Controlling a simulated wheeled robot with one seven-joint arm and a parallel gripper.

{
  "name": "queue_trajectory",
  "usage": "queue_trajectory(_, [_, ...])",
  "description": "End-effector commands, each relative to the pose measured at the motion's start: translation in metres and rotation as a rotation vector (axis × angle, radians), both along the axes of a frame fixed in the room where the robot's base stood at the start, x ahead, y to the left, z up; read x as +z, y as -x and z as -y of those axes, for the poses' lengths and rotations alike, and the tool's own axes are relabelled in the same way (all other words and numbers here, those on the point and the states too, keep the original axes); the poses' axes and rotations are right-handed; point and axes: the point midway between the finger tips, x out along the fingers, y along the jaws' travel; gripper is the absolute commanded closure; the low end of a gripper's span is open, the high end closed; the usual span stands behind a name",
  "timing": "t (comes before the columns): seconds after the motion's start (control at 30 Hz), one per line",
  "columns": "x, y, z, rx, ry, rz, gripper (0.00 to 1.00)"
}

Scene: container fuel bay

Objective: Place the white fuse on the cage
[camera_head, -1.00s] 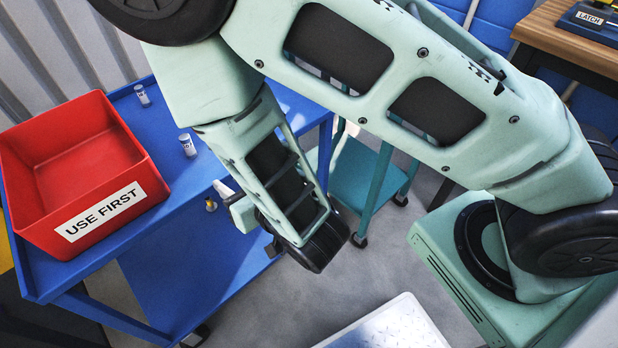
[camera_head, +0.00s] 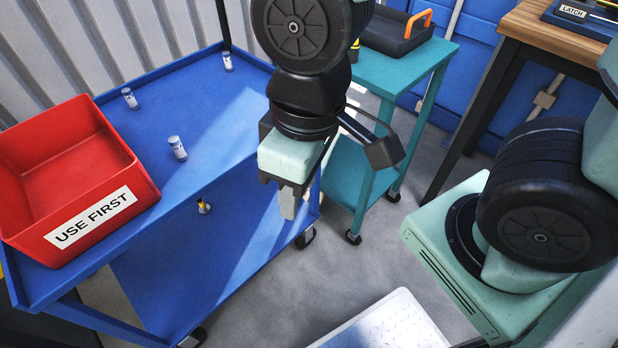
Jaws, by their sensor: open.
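I cannot tell which one is the task's white fuse. My gripper (camera_head: 288,203) points down beyond the cart's right side, clear of all three. It is open, seen nearly edge-on, with nothing visible in it. I cannot make out a cage in this view.
A red bin (camera_head: 97,214) labelled USE FIRST sits on the blue cart (camera_head: 215,105). A small yellow-and-dark item (camera_head: 204,206) shows at the cart's front. Behind my arm is a teal cart (camera_head: 430,75) with a black tray (camera_head: 396,38). A workbench (camera_head: 530,30) stands at the right.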

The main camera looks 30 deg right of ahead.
Motion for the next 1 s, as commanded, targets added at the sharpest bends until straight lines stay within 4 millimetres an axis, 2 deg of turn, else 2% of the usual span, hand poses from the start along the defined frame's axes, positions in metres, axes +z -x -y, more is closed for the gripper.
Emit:
queue_trajectory(0.1, [0.006,0.007,0.009,0.017,0.034,-0.017,0.54])
queue_trajectory(0.23, [0.006,0.008,0.010,0.020,0.040,-0.021,0.54])
queue_trajectory(0.33, [0.003,0.006,0.006,0.011,0.025,-0.019,0.54])
queue_trajectory(0.4, [-0.003,0.000,-0.003,-0.009,-0.007,-0.009,0.54])
queue_trajectory(0.57, [-0.032,-0.025,-0.042,-0.114,-0.139,0.051,0.54])
queue_trajectory(0.7, [-0.063,-0.054,-0.072,-0.250,-0.250,0.142,0.54])
queue_trajectory(0.83, [-0.091,-0.080,-0.087,-0.372,-0.325,0.256,0.54])
queue_trajectory(1.0, [-0.123,-0.110,-0.089,-0.496,-0.393,0.455,0.54])
